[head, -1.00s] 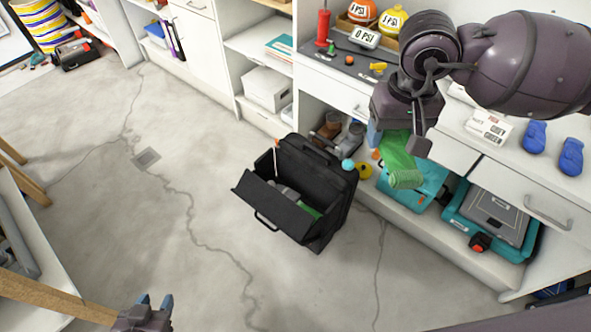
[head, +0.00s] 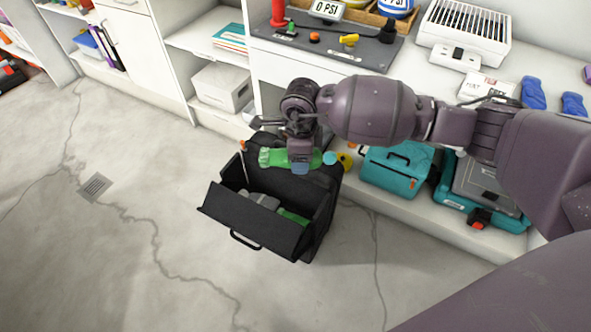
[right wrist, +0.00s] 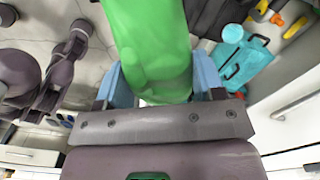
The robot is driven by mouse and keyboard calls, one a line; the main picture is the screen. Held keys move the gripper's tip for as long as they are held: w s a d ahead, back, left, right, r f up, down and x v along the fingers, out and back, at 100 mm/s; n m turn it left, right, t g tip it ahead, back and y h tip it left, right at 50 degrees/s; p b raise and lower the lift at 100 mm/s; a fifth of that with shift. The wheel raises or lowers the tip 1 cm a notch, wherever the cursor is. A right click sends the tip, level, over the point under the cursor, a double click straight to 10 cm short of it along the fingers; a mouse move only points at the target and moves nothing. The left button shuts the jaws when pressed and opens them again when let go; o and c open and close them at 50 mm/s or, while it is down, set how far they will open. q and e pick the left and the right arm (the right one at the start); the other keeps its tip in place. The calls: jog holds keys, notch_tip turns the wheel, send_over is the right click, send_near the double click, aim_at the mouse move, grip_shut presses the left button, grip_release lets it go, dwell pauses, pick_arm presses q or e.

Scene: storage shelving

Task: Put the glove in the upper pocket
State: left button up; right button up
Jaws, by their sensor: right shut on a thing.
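The green glove (head: 272,157) is held in my right gripper (head: 301,165), above the back part of a black bag (head: 243,222) on the floor. In the right wrist view the glove (right wrist: 150,45) lies between the blue fingers of the gripper (right wrist: 158,82), which is shut on it. The bag's front panel is tilted outward, leaving an open space with a grey item (head: 262,200) and a green item (head: 293,216) inside. The glove and arm partly cover the bag's top, so I cannot tell which opening is the upper pocket. My left gripper is out of view.
A teal case (head: 397,170) and another toolbox (head: 486,190) stand on the low shelf right of the bag. Two blue gloves (head: 533,93) lie on the white counter. A white box (head: 222,88) sits on a shelf behind. The floor left of the bag is clear.

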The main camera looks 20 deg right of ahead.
pick_arm(q)
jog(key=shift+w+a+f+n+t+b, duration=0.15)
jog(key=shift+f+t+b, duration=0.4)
jog(key=shift+b, duration=1.9)
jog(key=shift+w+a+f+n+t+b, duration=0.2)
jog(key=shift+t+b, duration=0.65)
jog(key=shift+b, duration=1.6)
pick_arm(e)
jog(key=shift+w+d+f+m, duration=0.2)
jog(key=shift+f+m, duration=0.7)
jog(key=shift+f, duration=4.9)
jog(key=shift+w+d+f+m, duration=0.2)
jog(key=shift+f+m, duration=0.7)
jog(key=shift+f, duration=4.85)
jog(key=shift+w+a+f+m, duration=0.2)
jog(key=shift+f+m, duration=0.7)
jog(key=shift+f, duration=4.9)
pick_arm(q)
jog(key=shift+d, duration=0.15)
pick_arm(e)
jog(key=shift+w+d, duration=0.1)
jog(key=shift+d, duration=0.05)
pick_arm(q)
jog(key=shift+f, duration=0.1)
pick_arm(e)
jog(key=o, duration=1)
